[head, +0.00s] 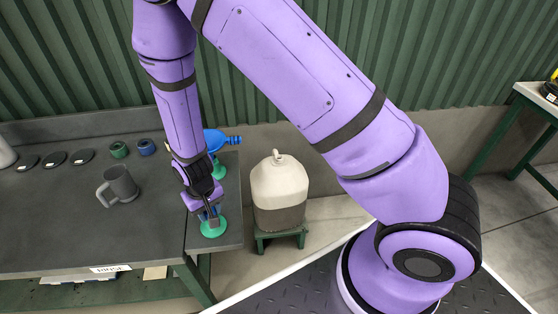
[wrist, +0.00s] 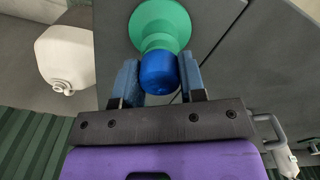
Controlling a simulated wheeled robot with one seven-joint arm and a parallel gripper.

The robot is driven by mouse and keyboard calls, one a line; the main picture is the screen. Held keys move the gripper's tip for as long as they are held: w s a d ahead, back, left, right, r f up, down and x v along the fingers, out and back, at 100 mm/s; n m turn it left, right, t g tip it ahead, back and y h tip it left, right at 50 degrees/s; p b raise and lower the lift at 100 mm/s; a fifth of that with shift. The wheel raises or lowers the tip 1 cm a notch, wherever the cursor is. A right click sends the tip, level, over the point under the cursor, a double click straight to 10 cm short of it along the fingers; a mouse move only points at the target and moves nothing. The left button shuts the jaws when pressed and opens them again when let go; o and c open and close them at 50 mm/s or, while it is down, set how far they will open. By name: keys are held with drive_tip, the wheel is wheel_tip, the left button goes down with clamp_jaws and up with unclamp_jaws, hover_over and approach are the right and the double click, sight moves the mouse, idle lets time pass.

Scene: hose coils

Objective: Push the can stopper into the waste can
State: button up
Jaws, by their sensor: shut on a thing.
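My gripper (head: 210,212) points down over the right end of the dark bench. In the wrist view its two blue-padded fingers (wrist: 160,78) are shut on a blue round piece (wrist: 158,70), which I take for the can stopper. A green flared, stepped piece (wrist: 160,22) sits directly beyond it; its disc (head: 213,229) also shows low at the bench's right end. I cannot tell whether green and blue are one part. The waste can appears to be the pale jug with a dark lower half (head: 279,190), right of the bench; it also shows in the wrist view (wrist: 66,55).
The jug stands on a low green stand (head: 281,237). A blue nozzle-like piece (head: 220,139) sits on another green holder behind my gripper. A grey mug (head: 120,185), green and blue rings and several black discs are on the bench (head: 60,225). A corrugated green wall stands behind.

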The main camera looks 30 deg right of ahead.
drive_tip(key=shift+c, duration=1)
drive_tip(key=shift+r, duration=0.4)
drive_tip(key=shift+r, duration=0.95)
drive_tip(key=shift+r, duration=0.1)
drive_tip(key=shift+r, duration=3.05)
